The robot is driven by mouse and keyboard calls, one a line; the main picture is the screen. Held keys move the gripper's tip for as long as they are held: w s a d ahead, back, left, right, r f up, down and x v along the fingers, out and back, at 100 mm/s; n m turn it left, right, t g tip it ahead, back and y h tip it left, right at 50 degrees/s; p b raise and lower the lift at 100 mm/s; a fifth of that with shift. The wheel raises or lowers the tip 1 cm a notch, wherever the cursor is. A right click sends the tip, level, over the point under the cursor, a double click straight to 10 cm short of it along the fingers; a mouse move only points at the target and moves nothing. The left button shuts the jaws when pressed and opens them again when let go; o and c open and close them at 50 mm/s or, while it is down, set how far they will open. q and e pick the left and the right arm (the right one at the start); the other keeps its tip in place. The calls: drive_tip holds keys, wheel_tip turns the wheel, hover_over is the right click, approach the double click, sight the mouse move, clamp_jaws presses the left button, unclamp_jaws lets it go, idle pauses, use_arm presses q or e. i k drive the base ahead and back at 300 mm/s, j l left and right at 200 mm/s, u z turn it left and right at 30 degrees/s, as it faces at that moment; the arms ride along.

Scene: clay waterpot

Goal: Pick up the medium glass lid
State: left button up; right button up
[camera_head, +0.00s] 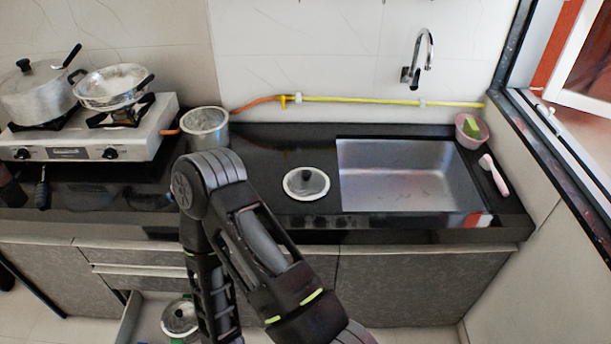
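A round glass lid (306,190) with a pale rim and a dark knob lies flat on the black counter, just left of the sink. A second round lid-like item (180,318) with a dark knob shows low in an open drawer at the bottom left. I cannot tell from this view which of the two is the medium one. One of my arms rises from the bottom edge, bends left of the counter lid and runs back down out of the picture. Neither gripper shows.
A metal sink (405,172) with a faucet (424,55) is at the right. A grey metal pot (206,127) stands beside the gas stove (90,140), which bears a lidded pot (36,95) and a pan (110,88). The open drawer (130,318) juts out below.

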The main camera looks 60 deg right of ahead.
sight(302, 183)
drive_tip(key=l+u, duration=0.15)
drive_tip(key=l, duration=0.95)
drive_tip(key=k+l, duration=0.2)
drive_tip(key=l, duration=0.15)
drive_tip(key=k+l, duration=0.2)
drive_tip(key=l, duration=0.15)
